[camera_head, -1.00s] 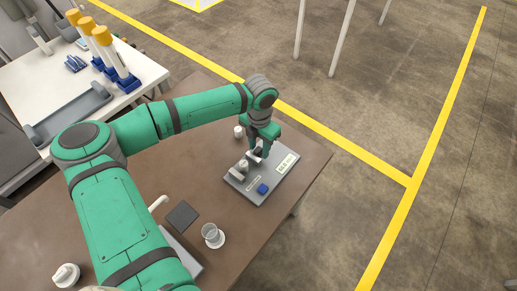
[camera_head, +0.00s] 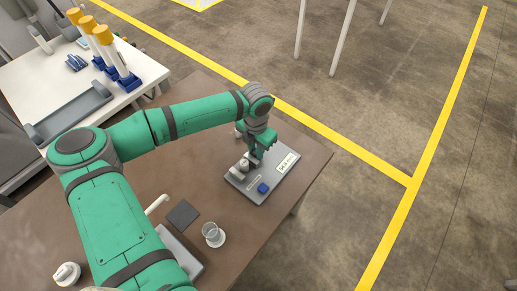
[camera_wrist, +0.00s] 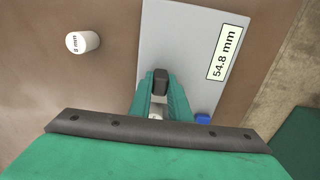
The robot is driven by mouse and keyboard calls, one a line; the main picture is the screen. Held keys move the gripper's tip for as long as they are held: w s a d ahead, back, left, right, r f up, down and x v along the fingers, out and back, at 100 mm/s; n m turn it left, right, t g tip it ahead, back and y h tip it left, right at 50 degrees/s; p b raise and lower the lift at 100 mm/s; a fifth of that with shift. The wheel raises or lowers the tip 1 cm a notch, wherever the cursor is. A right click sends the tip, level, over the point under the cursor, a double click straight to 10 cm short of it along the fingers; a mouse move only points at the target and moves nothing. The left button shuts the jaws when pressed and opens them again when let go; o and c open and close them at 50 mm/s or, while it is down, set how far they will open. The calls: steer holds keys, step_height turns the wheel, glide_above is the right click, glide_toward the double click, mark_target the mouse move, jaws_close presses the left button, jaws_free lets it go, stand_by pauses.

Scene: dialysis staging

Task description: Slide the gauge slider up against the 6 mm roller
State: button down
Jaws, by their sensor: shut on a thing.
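The grey gauge plate (camera_head: 265,190) lies on the brown table, and part of it fills the middle of the wrist view (camera_wrist: 180,45). Its label reads 54.8 mm (camera_wrist: 227,52). My gripper (camera_head: 255,158) is low over the plate, its fingers shut on the gauge slider. I cannot tell whether slider and roller touch.
Another white roller, marked apparently 8 mm (camera_wrist: 83,42), stands on the table beside the plate. A blue block (camera_head: 263,188) sits on the plate. The table's right part is clear.

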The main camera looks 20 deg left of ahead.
mark_target(253, 156)
steer(key=shift+s+a, duration=0.25)
steer(key=shift+s, duration=0.55)
steer(key=c, duration=1.6)
jaws_free()
steer(key=shift+c, duration=0.2)
step_height(253, 156, up, 11)
steer(key=shift+f, duration=0.1)
